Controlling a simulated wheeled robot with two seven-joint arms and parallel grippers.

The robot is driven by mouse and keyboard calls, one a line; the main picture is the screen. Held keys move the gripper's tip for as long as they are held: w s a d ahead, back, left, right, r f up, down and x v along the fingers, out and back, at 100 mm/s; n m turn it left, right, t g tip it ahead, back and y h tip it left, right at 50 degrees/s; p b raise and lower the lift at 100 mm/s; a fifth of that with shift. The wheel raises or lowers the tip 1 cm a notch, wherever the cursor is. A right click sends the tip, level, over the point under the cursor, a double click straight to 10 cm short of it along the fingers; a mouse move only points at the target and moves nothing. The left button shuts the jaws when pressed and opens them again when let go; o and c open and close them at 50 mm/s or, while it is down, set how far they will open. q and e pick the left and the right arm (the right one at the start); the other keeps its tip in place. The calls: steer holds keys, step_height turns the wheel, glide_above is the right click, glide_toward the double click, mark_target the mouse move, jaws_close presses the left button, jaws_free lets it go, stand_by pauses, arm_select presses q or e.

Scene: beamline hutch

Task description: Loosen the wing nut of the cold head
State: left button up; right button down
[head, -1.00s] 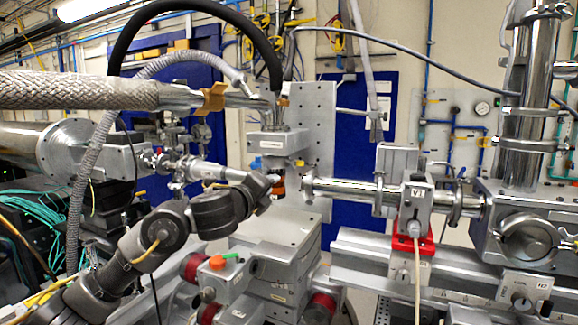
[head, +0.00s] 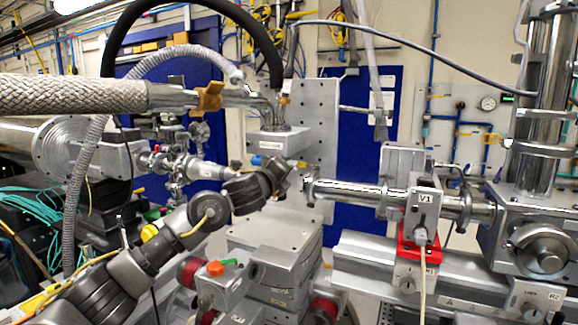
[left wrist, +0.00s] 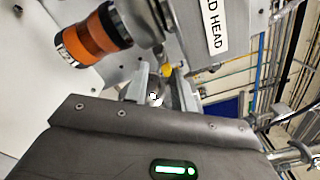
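The cold head (head: 283,142) is a grey box below a black hose in the head view. Its lettered side also shows at the top of the left wrist view (left wrist: 212,28). My left gripper (left wrist: 158,84) is just below it, with two pale fingers apart. A small yellow piece (left wrist: 167,70) shows beyond and between the fingertips; I cannot tell whether it is the wing nut. Nothing is visibly clamped. In the head view my left wrist hides the cold head's underside. My right gripper is in neither view.
An orange and black cylinder (left wrist: 92,38) sticks out beside the cold head, close to the left gripper. A steel beam pipe (head: 350,191) lies just right of my wrist. A grey stage (head: 275,235) stands below. A braided hose (head: 75,93) runs above my arm.

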arm_select(q)
steer(key=shift+x, duration=1.05)
jaws_close()
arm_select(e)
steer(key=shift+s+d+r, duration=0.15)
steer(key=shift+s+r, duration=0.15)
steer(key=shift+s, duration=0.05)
